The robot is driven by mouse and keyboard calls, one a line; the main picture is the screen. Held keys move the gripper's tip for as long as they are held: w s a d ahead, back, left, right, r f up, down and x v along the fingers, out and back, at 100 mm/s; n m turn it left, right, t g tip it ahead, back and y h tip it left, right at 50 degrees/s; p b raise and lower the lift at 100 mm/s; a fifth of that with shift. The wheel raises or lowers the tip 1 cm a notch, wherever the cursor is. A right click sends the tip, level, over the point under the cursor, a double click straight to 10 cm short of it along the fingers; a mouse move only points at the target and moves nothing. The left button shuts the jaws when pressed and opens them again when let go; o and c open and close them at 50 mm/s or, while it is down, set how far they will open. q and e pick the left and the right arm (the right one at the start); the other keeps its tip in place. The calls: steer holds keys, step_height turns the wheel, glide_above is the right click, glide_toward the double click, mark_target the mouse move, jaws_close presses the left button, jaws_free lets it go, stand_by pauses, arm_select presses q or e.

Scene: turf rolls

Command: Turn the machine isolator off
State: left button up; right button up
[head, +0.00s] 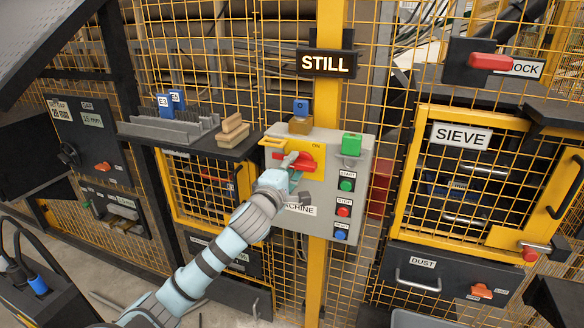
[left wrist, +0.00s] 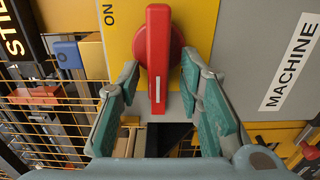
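The machine isolator is a red rotary handle (head: 300,160) on a yellow plate (head: 272,151) of the grey machine box (head: 352,172). Its bar lies about level across the plate, and an ON label shows above it at the right. My left gripper (head: 289,168) is at the handle and hides part of it in the head view. In the left wrist view, the red handle (left wrist: 158,60) stands between the two open fingers (left wrist: 160,92), with a visible gap on each side. The white mark on the bar is toward the gripper's near end. My right gripper is not in view.
Start, stop and reset buttons (head: 343,212) and a green block (head: 351,144) sit at the box's right. A blue tag (head: 301,107) stands on top. A lit STILL sign (head: 326,64) hangs above. The yellow sieve door (head: 490,121) is at right; a black shelf (head: 187,142) is at left.

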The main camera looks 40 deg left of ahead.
arm_select(q)
steer(key=v, duration=1.2)
